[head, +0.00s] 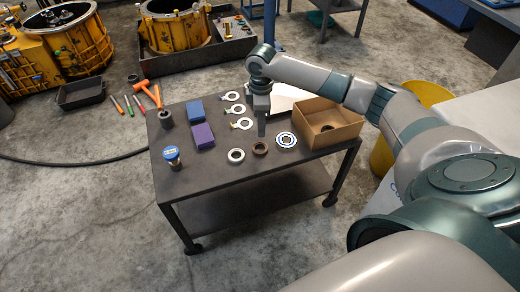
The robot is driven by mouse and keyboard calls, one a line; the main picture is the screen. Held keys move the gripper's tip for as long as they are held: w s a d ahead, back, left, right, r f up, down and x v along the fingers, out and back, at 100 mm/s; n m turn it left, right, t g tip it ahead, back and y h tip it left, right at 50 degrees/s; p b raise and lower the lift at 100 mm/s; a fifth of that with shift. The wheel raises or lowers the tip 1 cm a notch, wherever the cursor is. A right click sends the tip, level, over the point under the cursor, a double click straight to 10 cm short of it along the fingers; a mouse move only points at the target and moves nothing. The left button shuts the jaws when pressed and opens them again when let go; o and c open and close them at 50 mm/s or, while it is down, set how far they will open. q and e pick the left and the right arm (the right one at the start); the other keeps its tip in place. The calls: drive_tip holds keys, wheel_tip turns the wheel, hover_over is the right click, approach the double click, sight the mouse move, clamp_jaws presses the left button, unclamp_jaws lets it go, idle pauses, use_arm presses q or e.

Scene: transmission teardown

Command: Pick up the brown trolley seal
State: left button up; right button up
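The brown trolley seal (260,148) is a small brown ring lying flat near the front edge of the dark trolley top (215,167). A pale ring (236,156) lies to its left and a round white-and-blue disc (286,140) to its right. My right gripper (261,133) points down just above and behind the brown seal in the picture. The fingers are seen edge-on, so their opening and any contact with the seal cannot be made out. My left gripper is out of view.
An open cardboard box (328,122) stands at the trolley's right end. Blue (195,111) and purple (202,136) boxes, several metal rings (238,108), a blue-capped jar (172,157) and a grey cup (166,119) stand around.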

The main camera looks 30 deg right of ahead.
sight(260, 143)
drive_tip(key=shift+f, duration=1.25)
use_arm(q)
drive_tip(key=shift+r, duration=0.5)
use_arm(e)
drive_tip(key=shift+f, duration=0.45)
wheel_tip(260, 143, down, 3)
drive_tip(key=shift+w+a+f, duration=0.1)
drive_tip(key=shift+w+a, duration=0.05)
drive_tip(key=shift+f, duration=0.5)
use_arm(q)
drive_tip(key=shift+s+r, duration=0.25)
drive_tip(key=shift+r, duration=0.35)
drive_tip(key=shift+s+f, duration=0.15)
use_arm(e)
drive_tip(key=shift+c, duration=0.6)
